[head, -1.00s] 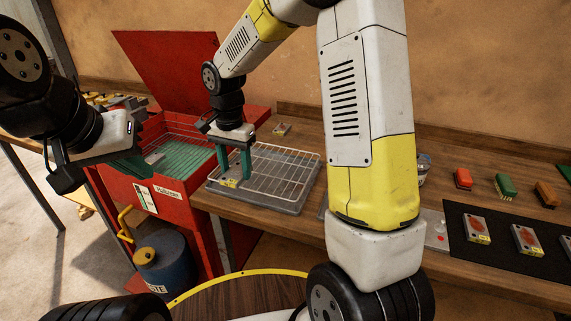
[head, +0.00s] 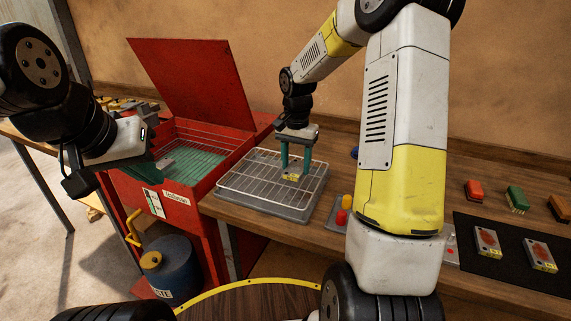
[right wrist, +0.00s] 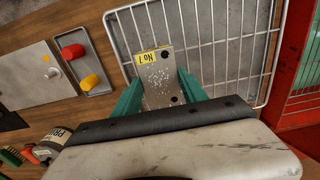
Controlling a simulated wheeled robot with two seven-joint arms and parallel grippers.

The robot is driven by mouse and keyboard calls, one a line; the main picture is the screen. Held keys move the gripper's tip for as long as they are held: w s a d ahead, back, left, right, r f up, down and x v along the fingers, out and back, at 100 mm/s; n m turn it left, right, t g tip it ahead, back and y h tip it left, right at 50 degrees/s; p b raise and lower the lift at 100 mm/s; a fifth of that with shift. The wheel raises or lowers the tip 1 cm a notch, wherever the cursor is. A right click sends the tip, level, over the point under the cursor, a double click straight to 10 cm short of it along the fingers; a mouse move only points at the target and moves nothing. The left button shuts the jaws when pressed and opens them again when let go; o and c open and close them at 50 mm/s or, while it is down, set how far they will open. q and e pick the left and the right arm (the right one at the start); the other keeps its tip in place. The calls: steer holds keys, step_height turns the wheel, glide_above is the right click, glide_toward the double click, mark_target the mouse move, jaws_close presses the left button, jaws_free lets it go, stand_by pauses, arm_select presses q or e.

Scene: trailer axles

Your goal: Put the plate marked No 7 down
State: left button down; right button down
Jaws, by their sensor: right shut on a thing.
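The small grey metal plate marked No 7 (right wrist: 160,82) has a yellow label, seen in the right wrist view. My right gripper (head: 296,160) is shut on it, one green finger on each side. In the head view the plate (head: 293,175) is over the right half of the wire rack (head: 232,183), which stands on a grey tray. I cannot tell whether the plate touches the wires. My left gripper (head: 150,172) is at the left, in front of the red cabinet, far from the plate; its jaw gap is not clear.
The open red cabinet (head: 228,165) with a green bottom stands left of the rack. Right of the rack is a small tray with red (head: 341,217) and yellow (head: 347,201) pieces. Two plates lie on a black mat (head: 512,268) further right.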

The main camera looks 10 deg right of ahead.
mark_target(295, 168)
steer(key=shift+a+f, duration=0.15)
steer(key=shift+f, duration=1.5)
steer(key=shift+f, duration=0.15)
steer(key=c, duration=0.6)
jaws_free()
steer(key=shift+c, duration=0.2)
